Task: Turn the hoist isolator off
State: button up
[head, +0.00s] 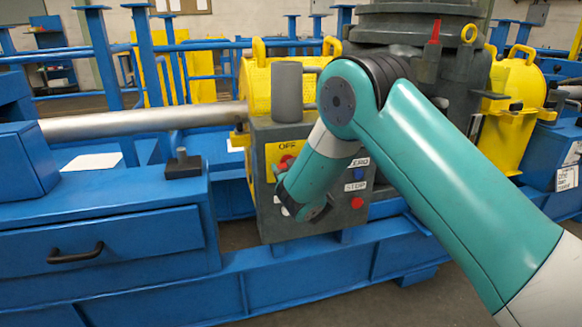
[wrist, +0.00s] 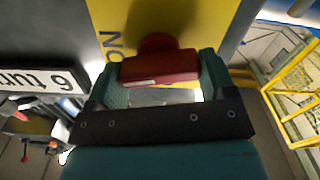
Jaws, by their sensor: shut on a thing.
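The hoist isolator is a red handle (wrist: 160,66) on a yellow plate (wrist: 183,18). In the wrist view the handle lies across between the two fingers of my gripper (wrist: 160,78), which is shut on it. The letters ON show on the plate, left of the handle. In the head view the yellow plate (head: 273,153) sits on the front of a grey control box (head: 270,217), with OFF at its top. The red handle (head: 287,162) shows partly there behind my arm. Which label the handle points to cannot be told.
The box also carries ZERO and STOP labels and a red button (head: 357,203), right of my wrist. A grey cylinder (head: 287,92) stands on top. A blue bench (head: 110,230) stands left. A white "6 turn" sign (wrist: 40,80) shows in the wrist view.

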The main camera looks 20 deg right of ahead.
jog(key=n, duration=0.3)
jog(key=shift+n, duration=0.3)
jog(key=n+p, duration=0.1)
jog(key=n, duration=0.2)
jog(key=shift+a+n, duration=0.15)
jog(key=shift+n, duration=0.15)
jog(key=n+p, duration=0.2)
jog(key=n, duration=0.2)
jog(key=shift+n, duration=0.3)
jog(key=shift+f+n+p, duration=0.2)
jog(key=shift+n+p, duration=0.65)
jog(key=shift+n, duration=0.75)
jog(key=o, duration=0.9)
jog(key=s+b, duration=1.6)
jog(key=s, duration=0.1)
jog(key=shift+s+b, duration=0.25)
jog(key=shift+b, duration=0.15)
